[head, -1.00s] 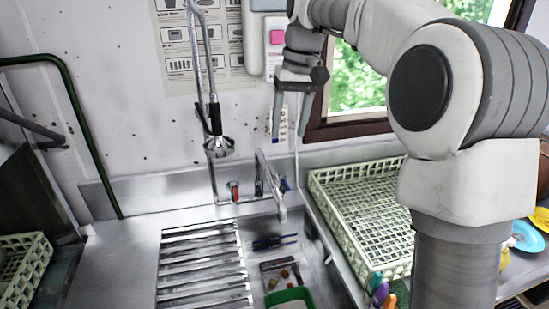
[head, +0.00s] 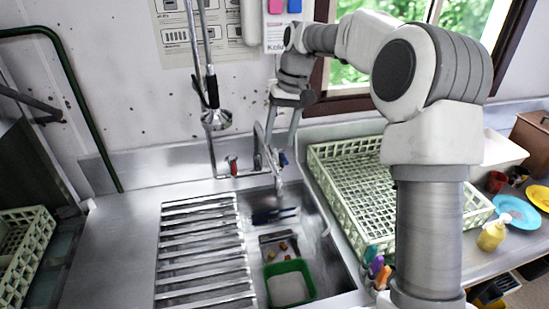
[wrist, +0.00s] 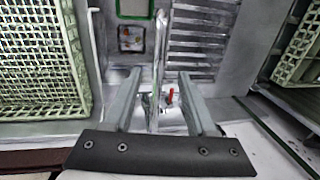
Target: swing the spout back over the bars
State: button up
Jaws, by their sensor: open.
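The metal spout (head: 272,165) rises behind the sink and points forward over the open basin, right of the bars. The row of metal bars (head: 205,250) lies across the left part of the sink; it also shows in the wrist view (wrist: 195,42). My gripper (head: 280,142) is open, pointing down at the spout. In the wrist view the spout (wrist: 160,45) runs through the gap between the fingers (wrist: 160,80), with space on both sides. I cannot tell how deep it sits between them. The fingers partly hide the tap area in the head view.
A red handle (head: 232,166) and a blue handle (head: 283,159) flank the spout. A hanging spray head (head: 216,119) is close on the left. A pale green rack (head: 318,165) stands right of the basin. A green tub (head: 290,265) sits in the basin.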

aim_at(274, 161)
jog(key=f, duration=0.2)
jog(key=a+f, duration=0.1)
jog(key=f, duration=0.4)
jog(key=shift+s+a, duration=0.15)
grip_shut()
dwell(1.2)
